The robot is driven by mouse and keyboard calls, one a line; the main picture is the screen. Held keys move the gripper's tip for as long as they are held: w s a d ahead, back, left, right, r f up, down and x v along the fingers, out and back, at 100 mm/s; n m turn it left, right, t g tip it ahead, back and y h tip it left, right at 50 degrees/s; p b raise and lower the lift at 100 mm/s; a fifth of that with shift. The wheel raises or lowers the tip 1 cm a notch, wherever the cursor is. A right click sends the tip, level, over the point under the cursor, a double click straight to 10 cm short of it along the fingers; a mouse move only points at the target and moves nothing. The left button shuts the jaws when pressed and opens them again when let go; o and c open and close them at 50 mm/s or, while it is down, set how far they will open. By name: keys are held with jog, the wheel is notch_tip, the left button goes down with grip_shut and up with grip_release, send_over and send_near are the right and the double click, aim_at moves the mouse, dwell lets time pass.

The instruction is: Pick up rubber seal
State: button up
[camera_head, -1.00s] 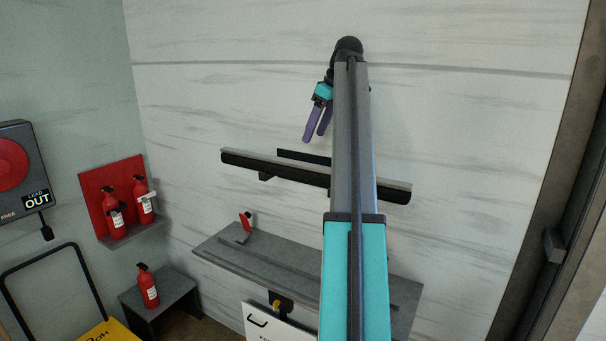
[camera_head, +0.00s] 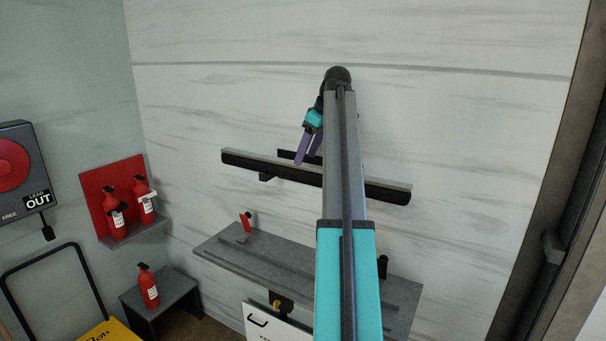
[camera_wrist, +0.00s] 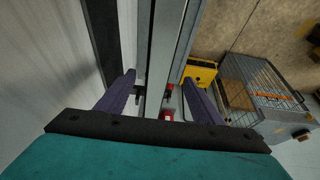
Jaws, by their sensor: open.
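No part is clearly marked as the rubber seal. A long dark bar (camera_head: 250,163) with a grey top edge is mounted on the wall in the head view; I cannot tell whether it is or bears the seal. My gripper (camera_head: 307,158) is open, its purple fingers pointing down near the bar's upper middle, left of my arm. In the wrist view, my gripper (camera_wrist: 159,77) has its fingers spread with nothing visibly held. Long grey and dark strips run between and beyond them. A black strip (camera_wrist: 100,35) lies left of them. Contact with the bar cannot be told.
A grey shelf (camera_head: 230,257) below the bar holds a small red object (camera_head: 246,222) and a black object (camera_head: 382,266). Red extinguishers (camera_head: 115,212) stand at left. In the wrist view, a wire cage (camera_wrist: 262,92) and a yellow object (camera_wrist: 201,71) are at right.

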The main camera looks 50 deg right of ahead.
jog(key=shift+p+x, duration=1.1)
jog(key=shift+x, duration=1.5)
jog(key=shift+w+d, duration=0.1)
jog(key=c, duration=1.3)
jog(key=shift+r, duration=0.15)
jog(key=shift+c, duration=0.9)
jog(key=shift+w+d+r, duration=0.1)
jog(key=shift+w+r, duration=0.05)
jog(key=shift+r+b, duration=0.8)
jog(key=shift+r, duration=0.7)
jog(key=s+a+r+b, duration=0.1)
jog(key=s+a+b, duration=0.2)
jog(key=s+a, duration=0.7)
jog(key=shift+s+a+r+b, duration=0.3)
jog(key=shift+s+a+b, duration=0.1)
jog(key=shift+a, duration=0.6)
